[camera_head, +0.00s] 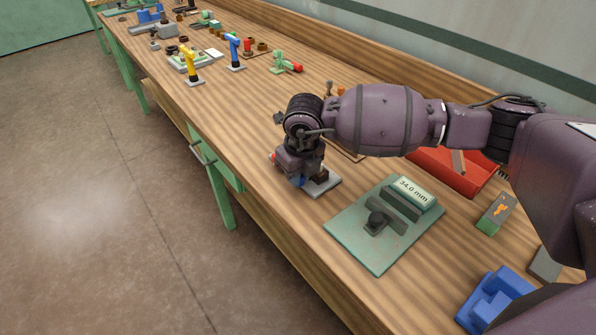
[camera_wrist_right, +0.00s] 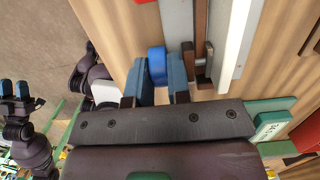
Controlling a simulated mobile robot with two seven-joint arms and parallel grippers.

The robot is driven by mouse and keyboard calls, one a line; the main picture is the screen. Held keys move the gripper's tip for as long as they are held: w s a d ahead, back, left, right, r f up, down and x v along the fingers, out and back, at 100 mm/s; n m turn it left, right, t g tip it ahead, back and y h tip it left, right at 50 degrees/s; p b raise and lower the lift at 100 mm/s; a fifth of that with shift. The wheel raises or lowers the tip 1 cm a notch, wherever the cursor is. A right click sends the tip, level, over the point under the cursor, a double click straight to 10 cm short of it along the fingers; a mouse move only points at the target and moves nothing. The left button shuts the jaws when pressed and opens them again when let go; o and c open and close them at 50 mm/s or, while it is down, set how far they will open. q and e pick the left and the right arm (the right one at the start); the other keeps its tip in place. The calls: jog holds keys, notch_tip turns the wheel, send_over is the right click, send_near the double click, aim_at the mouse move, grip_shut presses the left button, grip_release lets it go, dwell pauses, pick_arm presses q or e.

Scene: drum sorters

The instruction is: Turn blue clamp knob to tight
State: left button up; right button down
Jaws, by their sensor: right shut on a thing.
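The blue clamp knob (camera_wrist_right: 157,65) sits between the two blue-padded fingers of my right gripper (camera_wrist_right: 160,76) in the right wrist view. The gripper is shut on the knob, and its mark or setting cannot be read. Beside it is the clamp, with a grey plate (camera_wrist_right: 178,25) and brown jaws (camera_wrist_right: 202,60). In the head view my right gripper (camera_head: 297,180) points down at the clamp's grey base (camera_head: 324,187) and hides most of it. My left gripper (camera_wrist_right: 13,88) shows at the far left of the wrist view, empty, with its fingers apart.
A green plate (camera_head: 370,250) with a "34.0 mm" display (camera_head: 411,190) lies right of the clamp. A red tray (camera_head: 455,178) and a blue block (camera_head: 490,298) are farther right. Yellow (camera_head: 191,65) and blue (camera_head: 233,50) upright tools stand farther along the bench.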

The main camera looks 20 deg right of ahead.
jog(key=shift+s+t+y+p, duration=0.25)
jog(key=shift+t+y+p, duration=0.2)
jog(key=shift+t, duration=0.55)
jog(key=shift+s+d+f+t+y, duration=0.1)
jog(key=shift+t+y, duration=0.15)
jog(key=shift+t, duration=0.45)
jog(key=shift+s+f+t+y, duration=0.1)
jog(key=shift+t+y, duration=0.1)
jog(key=shift+t, duration=0.5)
jog(key=c, duration=1.1)
grip_release()
jog(key=shift+r, duration=0.1)
jog(key=p+v, duration=0.1)
jog(key=v, duration=0.9)
jog(key=shift+s+d+r+p, duration=0.2)
jog(key=shift+s+p, duration=0.1)
jog(key=shift+s, duration=0.1)
